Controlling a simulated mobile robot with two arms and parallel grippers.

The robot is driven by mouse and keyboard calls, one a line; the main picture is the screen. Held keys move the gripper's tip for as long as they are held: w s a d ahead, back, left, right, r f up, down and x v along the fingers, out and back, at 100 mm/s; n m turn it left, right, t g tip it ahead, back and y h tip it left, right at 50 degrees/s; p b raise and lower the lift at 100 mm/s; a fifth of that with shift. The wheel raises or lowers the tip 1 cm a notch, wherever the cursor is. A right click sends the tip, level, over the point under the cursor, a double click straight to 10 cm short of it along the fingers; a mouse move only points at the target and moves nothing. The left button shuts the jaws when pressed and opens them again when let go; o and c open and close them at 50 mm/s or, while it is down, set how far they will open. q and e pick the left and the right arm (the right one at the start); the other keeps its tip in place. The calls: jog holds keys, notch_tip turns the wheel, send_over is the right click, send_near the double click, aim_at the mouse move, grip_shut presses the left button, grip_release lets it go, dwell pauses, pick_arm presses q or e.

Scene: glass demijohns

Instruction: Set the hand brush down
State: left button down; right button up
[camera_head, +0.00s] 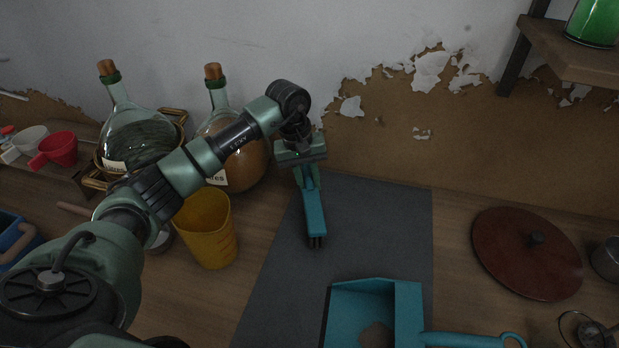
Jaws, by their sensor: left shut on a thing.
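My left arm comes in from the left, and its left gripper (306,169) points down, shut on the teal hand brush (314,213). The brush hangs lengthwise below the gripper, with dark bristles showing at its lower end. It shows over the grey mat (402,215); I cannot tell whether it touches the mat. A teal dustpan (409,305) lies at the front of the mat, its handle reaching right, with a small brown piece in it. My right gripper is not in view.
Two corked glass demijohns (139,132) (249,165) and a yellow cup (211,238) stand left of the brush, partly behind my arm. A dark red lid (510,254) lies at right. A wooden shelf (570,55) juts out at upper right. The mat between brush and lid is clear.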

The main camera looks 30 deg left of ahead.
pick_arm(q)
jog(key=shift+w+f, duration=0.1)
jog(key=shift+w, duration=0.1)
jog(key=shift+f, duration=0.15)
jog(key=shift+f, duration=0.1)
jog(key=c, duration=1.2)
grip_release()
jog(key=shift+c, duration=0.2)
jog(key=shift+r, duration=0.35)
notch_tip(320, 180, up, 11)
jog(key=s+a+b, duration=0.1)
jog(key=a, duration=0.1)
jog(key=shift+r+b, duration=0.2)
jog(key=shift+b, duration=0.2)
